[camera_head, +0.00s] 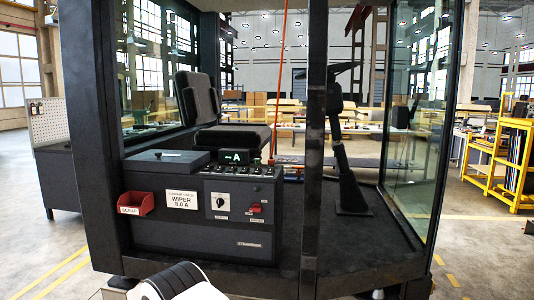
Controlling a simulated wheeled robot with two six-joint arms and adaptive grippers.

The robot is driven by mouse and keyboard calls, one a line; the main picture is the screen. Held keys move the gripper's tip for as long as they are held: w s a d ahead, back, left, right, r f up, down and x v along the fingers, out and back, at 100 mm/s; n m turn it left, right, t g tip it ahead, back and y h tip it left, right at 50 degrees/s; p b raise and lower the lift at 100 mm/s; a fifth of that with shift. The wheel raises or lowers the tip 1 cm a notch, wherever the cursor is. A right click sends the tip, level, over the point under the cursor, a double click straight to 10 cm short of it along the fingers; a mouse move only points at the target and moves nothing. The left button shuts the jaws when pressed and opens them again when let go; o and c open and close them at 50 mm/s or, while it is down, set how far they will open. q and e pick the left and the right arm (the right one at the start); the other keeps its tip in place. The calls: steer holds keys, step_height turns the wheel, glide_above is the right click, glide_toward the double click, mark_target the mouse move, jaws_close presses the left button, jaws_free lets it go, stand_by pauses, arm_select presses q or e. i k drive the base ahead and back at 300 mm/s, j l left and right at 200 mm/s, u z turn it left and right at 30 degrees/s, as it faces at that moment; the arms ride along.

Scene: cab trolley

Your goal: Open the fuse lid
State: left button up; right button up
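A flat dark lid (168,161) lies on the left top of the black console (235,243) inside the cab; it looks shut, with a small knob-like part near its far edge. I take it to be the fuse lid. A white label (181,201) reading "WIPER 8.0 A" is on the console front below it. Neither of my grippers is in view. Only a white and black rounded part, probably mine, shows at the bottom edge.
A red bin (135,203) marked "SCRAP" hangs on the console's left front. A dial panel (220,203), a red switch (255,208) and a green-lit display (234,157) are to the right. A dark pillar (314,150), cab seat (198,100) and hanging red cable (281,60) stand nearby.

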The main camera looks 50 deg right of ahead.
mark_target(181, 162)
steer(key=z, duration=1.05)
steer(key=i+j+z, duration=0.1)
steer(key=i, duration=0.4)
steer(key=i+j+z, duration=0.1)
steer(key=i+j, duration=0.55)
steer(key=i, duration=0.25)
steer(key=z, duration=0.05)
